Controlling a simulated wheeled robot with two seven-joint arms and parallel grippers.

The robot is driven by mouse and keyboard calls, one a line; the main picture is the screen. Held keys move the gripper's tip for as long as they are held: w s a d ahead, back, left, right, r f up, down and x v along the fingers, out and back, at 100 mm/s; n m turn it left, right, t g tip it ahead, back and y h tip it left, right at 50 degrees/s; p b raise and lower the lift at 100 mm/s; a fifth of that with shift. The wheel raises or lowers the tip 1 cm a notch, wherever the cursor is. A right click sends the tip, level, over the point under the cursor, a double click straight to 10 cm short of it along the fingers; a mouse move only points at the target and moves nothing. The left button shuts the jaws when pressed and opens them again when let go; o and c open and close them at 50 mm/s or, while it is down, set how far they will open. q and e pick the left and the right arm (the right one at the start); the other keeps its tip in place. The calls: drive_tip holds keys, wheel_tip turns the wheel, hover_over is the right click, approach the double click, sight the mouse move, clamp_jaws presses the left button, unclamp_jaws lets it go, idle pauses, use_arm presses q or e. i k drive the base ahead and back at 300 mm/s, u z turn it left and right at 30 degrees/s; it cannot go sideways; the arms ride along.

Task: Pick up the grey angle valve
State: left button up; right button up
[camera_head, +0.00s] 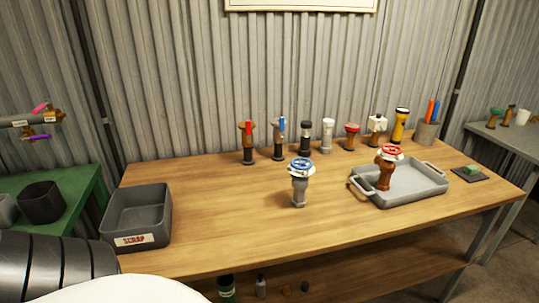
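A grey valve with a blue handwheel (299,188) stands upright near the middle of the wooden table (235,215); it looks like the grey angle valve. A bronze-brown valve with a red handwheel (386,172) stands in the grey tray (425,188) to its right. Another greyish valve with a blue lever (279,142) stands in the back row. Neither of my grippers is in view, and nothing touches the blue-wheeled valve.
A grey bin labelled SCRAP (137,217) sits at the table's left end. Several valves and a yellow torch (399,126) line the back, with a pen cup (426,132) at right. The table is clear between bin and blue-wheeled valve.

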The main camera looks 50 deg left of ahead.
sight(300, 183)
drive_tip(key=u, duration=1.9)
